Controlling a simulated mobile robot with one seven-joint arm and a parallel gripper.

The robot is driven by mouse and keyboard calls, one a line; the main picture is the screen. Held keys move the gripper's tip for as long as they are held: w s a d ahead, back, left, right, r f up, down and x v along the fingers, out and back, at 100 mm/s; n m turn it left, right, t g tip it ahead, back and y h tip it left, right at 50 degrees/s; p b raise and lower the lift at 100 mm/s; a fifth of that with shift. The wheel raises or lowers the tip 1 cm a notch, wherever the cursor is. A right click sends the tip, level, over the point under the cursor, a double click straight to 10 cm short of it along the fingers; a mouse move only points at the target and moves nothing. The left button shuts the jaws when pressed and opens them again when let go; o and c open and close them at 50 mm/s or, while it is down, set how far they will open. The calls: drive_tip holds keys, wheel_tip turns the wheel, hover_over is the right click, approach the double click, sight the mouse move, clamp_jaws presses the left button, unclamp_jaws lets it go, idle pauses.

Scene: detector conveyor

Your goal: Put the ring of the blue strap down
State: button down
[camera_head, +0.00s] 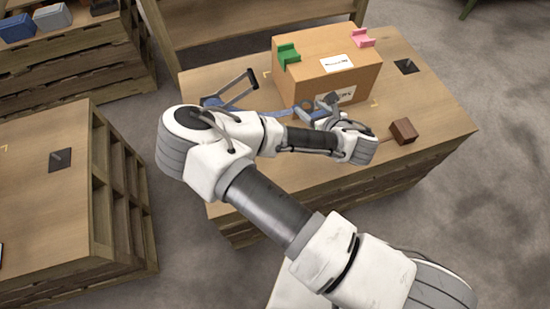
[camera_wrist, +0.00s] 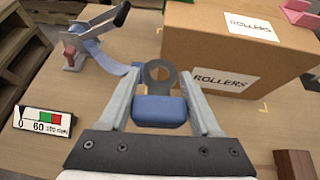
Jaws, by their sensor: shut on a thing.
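My gripper (camera_wrist: 160,78) is shut on the blue end of the strap (camera_wrist: 160,111), which sits between its two fingers. The grey ring (camera_wrist: 149,76) sticks out past this blue end, by the fingertips, near the front of the carton. The blue strap (camera_wrist: 112,59) runs from there to a ratchet with a raised lever (camera_wrist: 100,25) at the upper left. In the head view, the ratchet lever (camera_head: 240,88) stands left of the carton and my gripper (camera_head: 326,112) is in front of it. Whether the ring touches anything is unclear.
A brown block (camera_head: 403,131) lies at the right. A printed card (camera_wrist: 46,121) lies at the left.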

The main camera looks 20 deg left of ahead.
drive_tip(key=s+a+f+n+g+y+b, duration=0.2)
drive_tip(key=s+a+f+n+g+b, duration=0.15)
drive_tip(key=s+a+f, duration=0.35)
drive_tip(key=f+b, duration=0.1)
drive_tip(key=f, duration=0.1)
drive_tip(key=a+f+b, duration=0.1)
drive_tip(key=f, duration=0.2)
drive_tip(key=w+f+b, duration=0.1)
drive_tip(key=f+b, duration=0.1)
drive_tip(key=f, duration=0.1)
drive_tip(key=shift+a, duration=0.15)
drive_tip(key=shift+f+b, duration=0.3)
drive_tip(key=shift+f, duration=0.3)
drive_tip(key=shift+c, duration=0.4)
unclamp_jaws()
